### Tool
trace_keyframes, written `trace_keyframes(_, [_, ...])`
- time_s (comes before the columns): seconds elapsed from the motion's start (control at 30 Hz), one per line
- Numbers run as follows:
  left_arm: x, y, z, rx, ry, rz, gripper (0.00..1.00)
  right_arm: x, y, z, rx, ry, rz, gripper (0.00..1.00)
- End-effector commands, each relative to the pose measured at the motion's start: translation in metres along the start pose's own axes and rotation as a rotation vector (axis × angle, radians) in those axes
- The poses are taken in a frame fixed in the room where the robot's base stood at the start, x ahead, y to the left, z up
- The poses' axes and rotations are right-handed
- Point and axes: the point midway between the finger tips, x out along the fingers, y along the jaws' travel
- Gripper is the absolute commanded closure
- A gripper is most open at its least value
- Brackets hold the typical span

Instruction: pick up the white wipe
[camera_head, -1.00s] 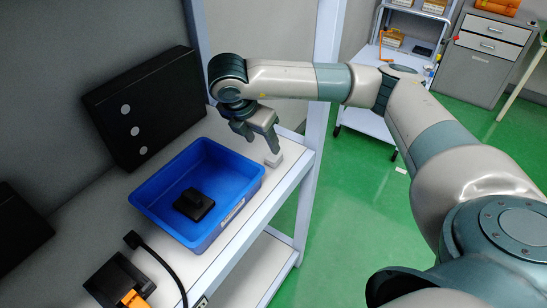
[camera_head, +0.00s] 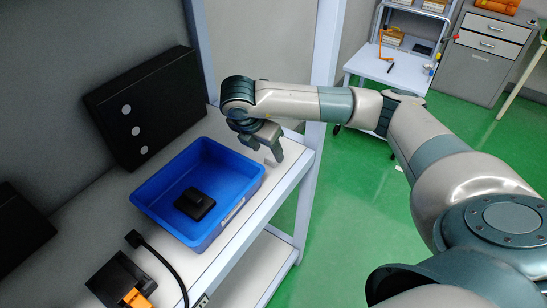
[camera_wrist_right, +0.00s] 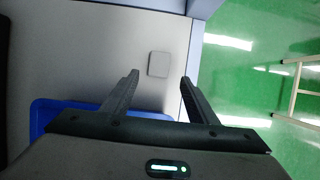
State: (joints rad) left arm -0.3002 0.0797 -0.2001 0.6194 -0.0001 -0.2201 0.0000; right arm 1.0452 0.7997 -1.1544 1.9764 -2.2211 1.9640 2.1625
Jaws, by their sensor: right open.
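The white wipe (camera_wrist_right: 158,64) is a small, pale square block lying on the light shelf top, seen in the right wrist view. It lies just beyond the space between my right gripper's fingertips (camera_wrist_right: 160,79), and neither finger touches it in that view. In the head view my right gripper (camera_head: 263,147) is open and empty above the shelf, by the blue bin's far right corner. The wipe is mostly hidden behind the fingers there. My left gripper is not in view.
A blue bin (camera_head: 240,197) holding a small black object (camera_head: 195,203) stands on the shelf (camera_head: 230,238). A black box (camera_head: 140,108) stands against the wall. A shelf post (camera_head: 322,75) rises close to my right arm. A black cable and black-and-orange device lie in front.

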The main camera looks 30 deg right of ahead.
Motion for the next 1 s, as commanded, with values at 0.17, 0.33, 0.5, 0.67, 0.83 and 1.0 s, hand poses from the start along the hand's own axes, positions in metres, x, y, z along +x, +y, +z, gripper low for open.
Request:
trace_keyframes(0.17, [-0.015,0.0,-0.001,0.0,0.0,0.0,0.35,0.012,0.0,0.003,0.0,0.0,-0.005,0.47])
trace_keyframes(0.33, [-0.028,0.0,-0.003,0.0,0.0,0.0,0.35,0.032,0.001,0.003,0.001,0.0,-0.005,0.47])
trace_keyframes(0.5, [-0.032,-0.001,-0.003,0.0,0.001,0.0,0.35,0.047,0.002,0.002,0.0,0.001,-0.002,0.47])
trace_keyframes(0.67, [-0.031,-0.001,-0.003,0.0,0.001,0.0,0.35,0.05,0.002,0.002,0.0,0.0,-0.001,0.47])
trace_keyframes(0.83, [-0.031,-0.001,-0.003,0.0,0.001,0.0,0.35,0.049,0.002,0.001,0.0,0.001,-0.001,0.47])
trace_keyframes(1.0, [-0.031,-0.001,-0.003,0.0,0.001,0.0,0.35,0.049,0.002,0.001,0.0,0.001,0.0,0.47])
